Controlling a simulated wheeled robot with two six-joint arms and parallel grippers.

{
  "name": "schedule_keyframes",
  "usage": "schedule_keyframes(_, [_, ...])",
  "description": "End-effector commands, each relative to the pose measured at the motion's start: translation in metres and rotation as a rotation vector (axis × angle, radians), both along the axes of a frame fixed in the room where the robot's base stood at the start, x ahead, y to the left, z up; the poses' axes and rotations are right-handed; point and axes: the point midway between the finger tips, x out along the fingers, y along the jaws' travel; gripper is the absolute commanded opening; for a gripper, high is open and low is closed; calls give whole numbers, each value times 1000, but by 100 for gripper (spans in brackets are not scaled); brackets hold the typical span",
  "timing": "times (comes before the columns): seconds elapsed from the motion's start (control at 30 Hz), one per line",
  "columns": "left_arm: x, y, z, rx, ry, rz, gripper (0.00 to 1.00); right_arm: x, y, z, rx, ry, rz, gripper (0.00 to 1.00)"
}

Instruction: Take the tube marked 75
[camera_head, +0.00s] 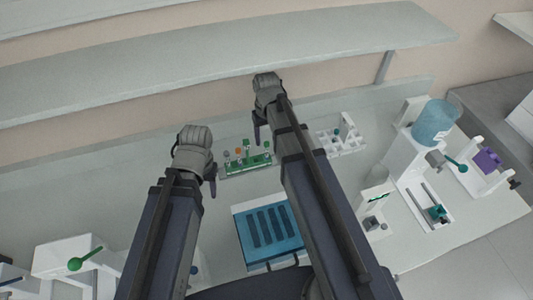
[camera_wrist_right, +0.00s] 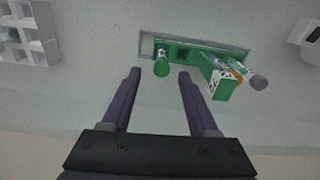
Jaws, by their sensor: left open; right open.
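A small green rack (camera_head: 235,170) stands on the bench between my two grippers, holding several tubes with green, orange and grey caps. No number can be read, so I cannot tell which tube is marked 75. My right gripper (camera_head: 258,137) is over the rack's far right side; its open, empty fingers also show in the right wrist view (camera_wrist_right: 158,76). My left gripper (camera_head: 211,180) is left of the rack, open, its fingers partly hidden.
A blue slotted tray (camera_head: 240,222) lies nearer me. A white compartment holder (camera_head: 325,145) stands right of the rack. White devices, one with a blue container (camera_head: 434,122), fill the right side. A shelf (camera_head: 230,50) overhangs the back.

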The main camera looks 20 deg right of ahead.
Motion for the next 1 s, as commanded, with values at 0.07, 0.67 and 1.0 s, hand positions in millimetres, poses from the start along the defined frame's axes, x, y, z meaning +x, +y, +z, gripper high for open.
schedule_keyframes(0.07, [0, 0, -12, 0, 0, -1, 50, 0, 0, -12, 0, 0, 0, 60])
schedule_keyframes(0.67, [0, 0, -52, 0, 0, 0, 50, -8, 1, -52, 0, 0, 0, 60])
schedule_keyframes(1.0, [0, 0, -63, 0, 0, 1, 50, -7, 1, -63, 2, 1, -1, 60])
